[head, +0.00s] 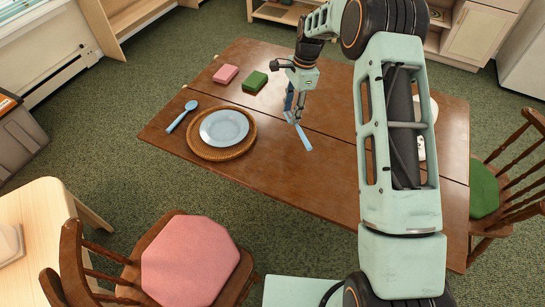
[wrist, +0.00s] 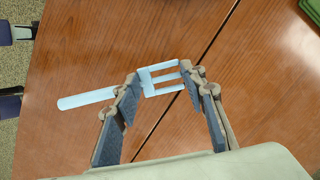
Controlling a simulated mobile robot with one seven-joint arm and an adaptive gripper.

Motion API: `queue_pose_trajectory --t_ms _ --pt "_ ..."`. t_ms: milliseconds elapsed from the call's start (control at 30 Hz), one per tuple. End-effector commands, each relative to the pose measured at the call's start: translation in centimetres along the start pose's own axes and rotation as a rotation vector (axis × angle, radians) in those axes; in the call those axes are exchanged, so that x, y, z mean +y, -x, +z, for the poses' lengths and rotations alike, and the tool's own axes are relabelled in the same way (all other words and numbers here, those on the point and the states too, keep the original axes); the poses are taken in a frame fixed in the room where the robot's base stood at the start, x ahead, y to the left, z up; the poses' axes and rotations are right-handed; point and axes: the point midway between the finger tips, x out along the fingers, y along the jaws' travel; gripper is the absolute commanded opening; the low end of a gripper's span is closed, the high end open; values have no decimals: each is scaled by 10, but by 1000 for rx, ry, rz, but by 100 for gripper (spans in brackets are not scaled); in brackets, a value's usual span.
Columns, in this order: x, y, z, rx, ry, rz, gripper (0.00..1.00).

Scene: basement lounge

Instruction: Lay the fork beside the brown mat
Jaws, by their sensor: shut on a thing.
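A light blue fork (head: 304,138) is in my gripper (head: 292,112), over the table to the right of the round brown woven mat (head: 222,155). In the wrist view the fork's handle (wrist: 85,99) sticks out to the left, and its tined end shows between my fingers (wrist: 165,80). My gripper is shut on the fork near its head. I cannot tell whether the fork touches the table. A light blue plate (head: 224,128) rests on the mat.
The wooden table (head: 275,165) is bare between mat and fork. A chair with a pink cushion (head: 188,258) stands in front; my arm hides the table's right part.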

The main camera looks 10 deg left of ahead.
Motion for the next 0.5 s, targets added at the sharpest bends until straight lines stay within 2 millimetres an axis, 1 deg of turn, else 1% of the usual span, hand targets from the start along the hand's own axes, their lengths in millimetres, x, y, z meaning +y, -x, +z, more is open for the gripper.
queue_pose_trajectory --t_ms 33,200,300,400,500 --pt "-17 -3 10 1 -69 -16 20" --pt "-60 6 44 0 -331 -55 20" --pt "-79 12 65 0 -472 -76 20" --pt "-93 19 82 1 -592 -93 20" --pt "-102 24 96 1 -682 -106 20"
